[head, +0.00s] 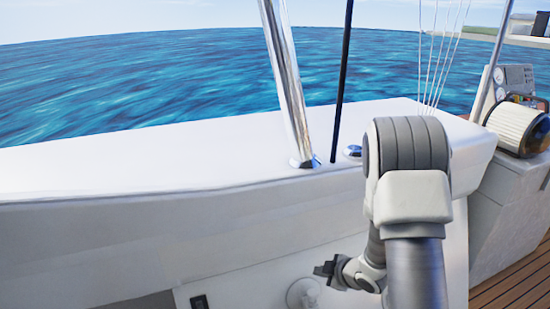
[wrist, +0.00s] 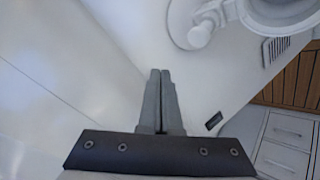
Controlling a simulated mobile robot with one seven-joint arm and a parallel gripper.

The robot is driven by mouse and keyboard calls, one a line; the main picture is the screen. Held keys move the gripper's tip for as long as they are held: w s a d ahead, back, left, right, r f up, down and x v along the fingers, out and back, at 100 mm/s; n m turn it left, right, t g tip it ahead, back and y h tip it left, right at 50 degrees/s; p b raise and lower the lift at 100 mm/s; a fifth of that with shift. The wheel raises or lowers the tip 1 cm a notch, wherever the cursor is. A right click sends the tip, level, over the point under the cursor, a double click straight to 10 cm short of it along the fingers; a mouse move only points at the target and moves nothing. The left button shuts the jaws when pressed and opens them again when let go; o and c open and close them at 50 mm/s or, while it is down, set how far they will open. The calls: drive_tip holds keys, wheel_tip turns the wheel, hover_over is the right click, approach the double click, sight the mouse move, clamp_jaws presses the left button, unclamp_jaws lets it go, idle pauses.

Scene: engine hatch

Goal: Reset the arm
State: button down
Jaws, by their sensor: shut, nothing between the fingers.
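My gripper (wrist: 160,72) shows in the wrist view with its two grey fingers together and nothing between them. In the head view my gripper (head: 322,270) is small and dark, at the end of my folded arm (head: 408,190). It is low in front of the white boat wall, left of the arm's grey link. My arm rises from the bottom edge and bends over near the wall's top ledge.
A white ledge (head: 150,150) runs across the head view, with a steel post (head: 288,85) and a thin black pole (head: 342,80). A white ribbed drum (head: 518,127) is at the right. Drawers (wrist: 287,133) and wooden decking (wrist: 290,80) show in the wrist view.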

drive_tip(key=s+d+r+m+h, duration=0.2)
drive_tip(key=d+r+m+h, duration=0.15)
drive_tip(key=r, duration=0.65)
drive_tip(key=s+d+r+m+h, duration=0.25)
drive_tip(key=r+m, duration=0.25)
drive_tip(key=r, duration=0.6)
drive_tip(key=s+a+r+m+g+y, duration=0.1)
drive_tip(key=s+a+r+m, duration=0.15)
drive_tip(key=s, duration=0.45)
drive_tip(key=s+a+r+m, duration=0.1)
drive_tip(key=s+a+r, duration=0.15)
drive_tip(key=s, duration=0.45)
drive_tip(key=s+a+r+m+g+y, duration=0.15)
drive_tip(key=s+r, duration=0.25)
drive_tip(key=s, duration=0.4)
wheel_tip(320, 180, up, 22)
drive_tip(key=m+p, duration=0.1)
drive_tip(key=p, duration=2.1)
drive_tip(key=shift+a+f, duration=0.2)
drive_tip(key=shift+a, duration=0.2)
